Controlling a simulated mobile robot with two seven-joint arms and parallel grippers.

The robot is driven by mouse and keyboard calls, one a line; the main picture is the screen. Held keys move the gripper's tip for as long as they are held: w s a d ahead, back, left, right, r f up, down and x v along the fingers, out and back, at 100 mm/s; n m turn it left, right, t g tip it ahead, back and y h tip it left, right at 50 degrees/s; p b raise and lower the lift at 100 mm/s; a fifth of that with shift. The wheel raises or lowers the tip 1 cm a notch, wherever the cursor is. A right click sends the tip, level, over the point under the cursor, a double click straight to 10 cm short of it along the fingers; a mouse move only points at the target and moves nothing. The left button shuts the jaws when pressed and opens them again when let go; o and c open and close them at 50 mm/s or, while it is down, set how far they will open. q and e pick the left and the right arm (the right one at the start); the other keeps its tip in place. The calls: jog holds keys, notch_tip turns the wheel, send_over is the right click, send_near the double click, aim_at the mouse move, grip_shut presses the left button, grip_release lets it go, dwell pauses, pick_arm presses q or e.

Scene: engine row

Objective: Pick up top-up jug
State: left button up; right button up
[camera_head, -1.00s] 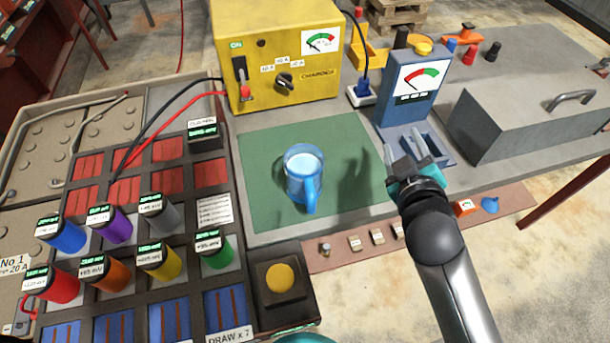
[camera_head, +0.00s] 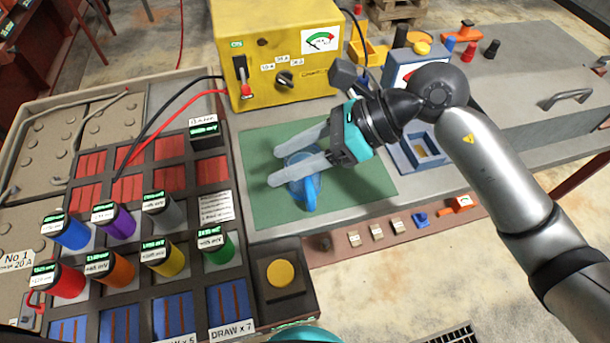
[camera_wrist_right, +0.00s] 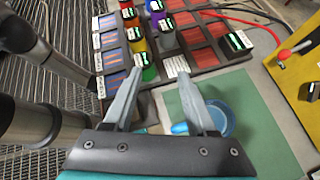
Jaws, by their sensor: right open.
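The top-up jug, a translucent blue jug (camera_head: 306,190), stands upright on the green mat (camera_head: 262,212), its handle towards the front. My right gripper (camera_head: 280,165) is open and empty; its two grey fingers reach left across the jug and hide part of its rim. In the right wrist view the jug (camera_wrist_right: 224,118) shows beside and behind the right-hand finger, with its handle (camera_wrist_right: 180,128) seen between the fingers. I cannot tell whether a finger touches it.
A rack with coloured cylinders (camera_head: 122,230) stands left of the mat, with a yellow button (camera_head: 280,274) at its corner. A yellow power unit (camera_head: 275,50) is behind the mat, with red and black cables. A blue meter stand (camera_head: 408,68) is partly behind my right arm.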

aim_at(311, 205)
jog(key=w+d+f+n+h, duration=0.2)
jog(key=d+f+h, duration=0.3)
jog(key=d+h, duration=0.3)
jog(key=shift+t+y, duration=0.3)
jog(key=shift+y, duration=0.5)
jog(key=x, duration=0.9)
jog(key=d+b+x, duration=0.1)
jog(key=x, duration=0.4)
jog(key=shift+w+f, duration=0.15)
jog(key=shift+f, duration=0.05)
grip_shut()
jog(key=shift+w+r, duration=0.1)
